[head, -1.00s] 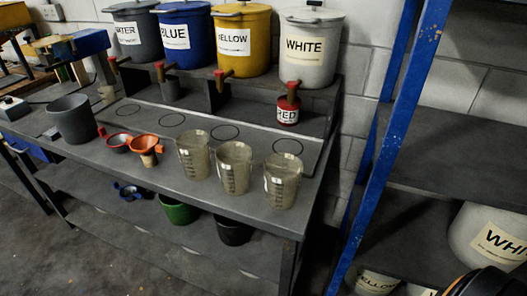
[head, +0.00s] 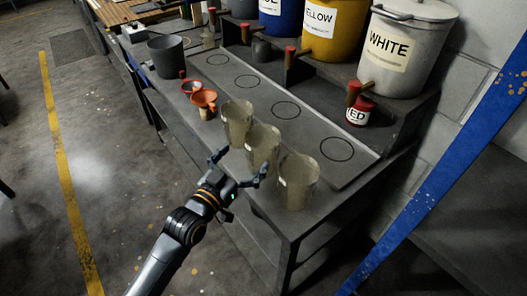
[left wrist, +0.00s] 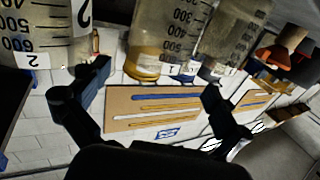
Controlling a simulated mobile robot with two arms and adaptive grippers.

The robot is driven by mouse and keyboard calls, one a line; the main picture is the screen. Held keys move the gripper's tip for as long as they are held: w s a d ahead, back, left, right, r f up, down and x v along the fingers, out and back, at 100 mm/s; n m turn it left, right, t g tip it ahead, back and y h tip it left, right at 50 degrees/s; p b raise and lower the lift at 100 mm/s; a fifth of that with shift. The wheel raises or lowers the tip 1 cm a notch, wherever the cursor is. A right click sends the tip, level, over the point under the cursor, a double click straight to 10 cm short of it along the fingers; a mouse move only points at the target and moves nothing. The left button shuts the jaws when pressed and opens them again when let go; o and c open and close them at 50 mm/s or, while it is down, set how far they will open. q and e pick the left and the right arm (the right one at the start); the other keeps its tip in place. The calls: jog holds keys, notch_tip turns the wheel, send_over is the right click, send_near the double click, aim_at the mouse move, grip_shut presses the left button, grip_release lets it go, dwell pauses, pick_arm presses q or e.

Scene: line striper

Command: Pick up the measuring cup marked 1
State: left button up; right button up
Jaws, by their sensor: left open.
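Three clear measuring cups stand in a row at the bench's front edge in the head view: a left one (head: 237,124), a middle one (head: 263,148) and a right one (head: 298,182). No cup marks are readable there. My left gripper (head: 240,165) is open and empty, in front of the left and middle cups. Its fingers also show in the left wrist view (left wrist: 152,85).
Labelled paint buckets (head: 405,45) stand on a raised shelf behind. A blue upright post (head: 440,180) is at the right. Floor is free at the left.

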aim_at(254, 149)
pick_arm(q)
jog(key=x, duration=0.3)
jog(key=shift+d, duration=0.3)
jog(key=shift+w+d+r+p, duration=0.1)
jog(key=shift+w+p, duration=0.1)
jog(key=shift+p, duration=0.1)
jog(key=p+x, duration=0.1)
jog(key=x, duration=0.3)
jog(key=shift+w, duration=0.35)
jog(key=c, duration=1)
pick_arm(e)
jog(key=shift+d+r, duration=0.3)
jog(key=shift+r, duration=0.25)
jog(key=shift+d+r, duration=0.3)
jog(key=shift+r, duration=0.25)
jog(key=shift+d, duration=0.1)
